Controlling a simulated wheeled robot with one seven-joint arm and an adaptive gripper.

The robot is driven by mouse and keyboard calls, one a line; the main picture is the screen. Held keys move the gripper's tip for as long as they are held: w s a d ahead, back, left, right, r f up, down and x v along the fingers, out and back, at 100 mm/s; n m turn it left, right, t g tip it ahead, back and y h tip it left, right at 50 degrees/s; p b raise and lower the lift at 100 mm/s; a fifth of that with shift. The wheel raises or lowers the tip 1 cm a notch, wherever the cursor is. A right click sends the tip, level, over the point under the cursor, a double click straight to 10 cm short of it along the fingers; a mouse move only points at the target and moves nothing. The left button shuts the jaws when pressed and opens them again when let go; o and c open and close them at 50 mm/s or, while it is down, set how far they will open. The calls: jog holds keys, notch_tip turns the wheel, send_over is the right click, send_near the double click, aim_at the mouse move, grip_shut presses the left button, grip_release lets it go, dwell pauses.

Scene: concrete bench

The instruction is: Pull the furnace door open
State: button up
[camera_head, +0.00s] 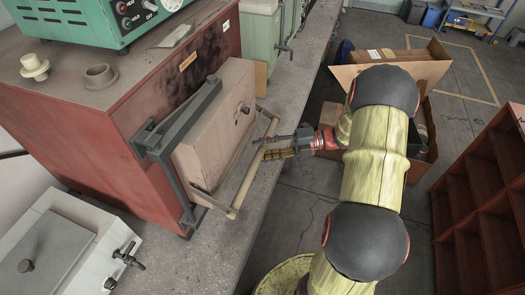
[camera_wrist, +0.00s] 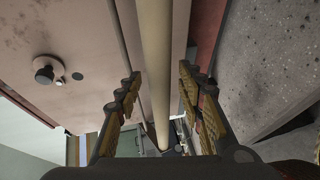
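The red furnace (camera_head: 75,135) stands on the bench with its pale pinkish door (camera_head: 215,125) against its front. The door looks closed. A long, pale bar handle (camera_head: 247,178) stands off the door's face on brackets. My gripper (camera_head: 264,146) is at the handle's middle, reaching in from the right. In the wrist view, the handle (camera_wrist: 156,60) runs between the two fingers of my gripper (camera_wrist: 160,76). The fingers are apart, with gaps visible beside the bar, and do not appear to grip it. A round knob (camera_wrist: 46,70) shows on the door face (camera_wrist: 70,25).
A green instrument box (camera_head: 95,22) and two small ceramic pieces (camera_head: 100,75) sit on the furnace. A grey-white box (camera_head: 75,240) is at lower left. The concrete bench (camera_head: 225,245) extends below the door. Cardboard boxes (camera_head: 400,70) and a red shelf (camera_head: 485,190) stand right.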

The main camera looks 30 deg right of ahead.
jog(key=shift+a, duration=0.1)
jog(key=shift+c, duration=1)
jog(key=c, duration=0.7)
grip_shut()
